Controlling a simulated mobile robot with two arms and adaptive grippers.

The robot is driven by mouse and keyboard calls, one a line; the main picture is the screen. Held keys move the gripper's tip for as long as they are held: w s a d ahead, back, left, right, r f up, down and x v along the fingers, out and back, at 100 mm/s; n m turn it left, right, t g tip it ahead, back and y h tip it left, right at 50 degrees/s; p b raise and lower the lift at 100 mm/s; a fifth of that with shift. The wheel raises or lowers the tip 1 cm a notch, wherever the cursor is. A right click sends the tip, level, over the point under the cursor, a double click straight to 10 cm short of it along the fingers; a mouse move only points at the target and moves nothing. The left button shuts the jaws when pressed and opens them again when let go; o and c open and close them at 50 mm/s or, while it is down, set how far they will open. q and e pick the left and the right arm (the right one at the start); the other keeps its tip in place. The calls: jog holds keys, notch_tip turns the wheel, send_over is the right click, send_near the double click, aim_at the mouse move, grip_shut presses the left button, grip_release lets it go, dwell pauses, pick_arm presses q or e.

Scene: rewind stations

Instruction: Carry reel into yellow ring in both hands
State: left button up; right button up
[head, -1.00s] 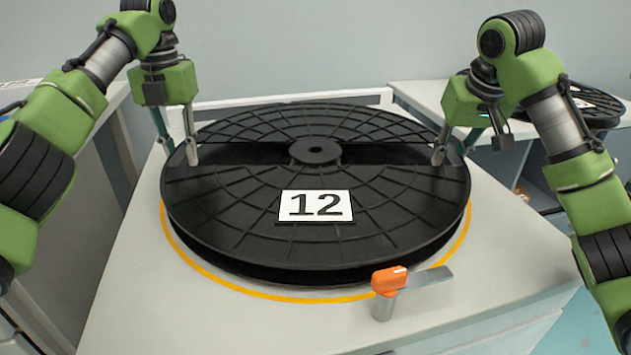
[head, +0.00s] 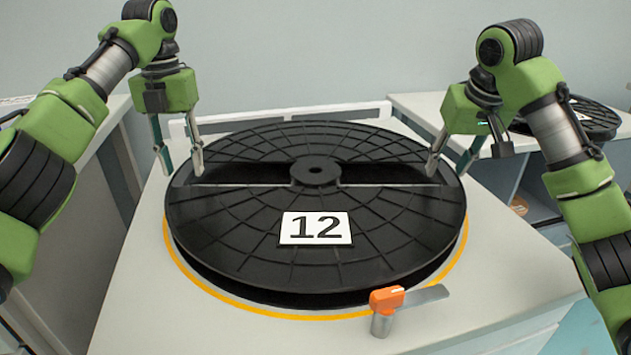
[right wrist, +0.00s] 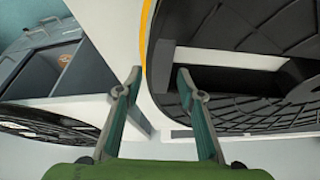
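The black reel (head: 255,225) lies flat on the white station top, marked with a "12" label (head: 316,228). The yellow ring (head: 461,245) shows as a curved line around its front and sides; the back is hidden. My left gripper (head: 182,174) is open at the reel's left rim, its inner fingertip by the end of the reel's slot. My right gripper (head: 448,174) is open at the right rim. In the right wrist view its two fingers (right wrist: 158,82) stand apart, one on the reel side and one outside, over the white top.
An orange-knobbed lever (head: 387,299) stands at the front right of the ring, its metal arm pointing right. Another black reel (head: 590,118) lies on a table at the back right. A low white rail (head: 290,114) runs behind the reel.

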jog(key=s+r+p, duration=0.2)
jog(key=r+p, duration=1.1)
jog(key=r, duration=0.6)
jog(key=s+r+p, duration=0.2)
jog(key=r+p, duration=1.2)
jog(key=r, duration=0.5)
jog(key=shift+s+r, duration=0.2)
jog(key=shift+s, duration=0.15)
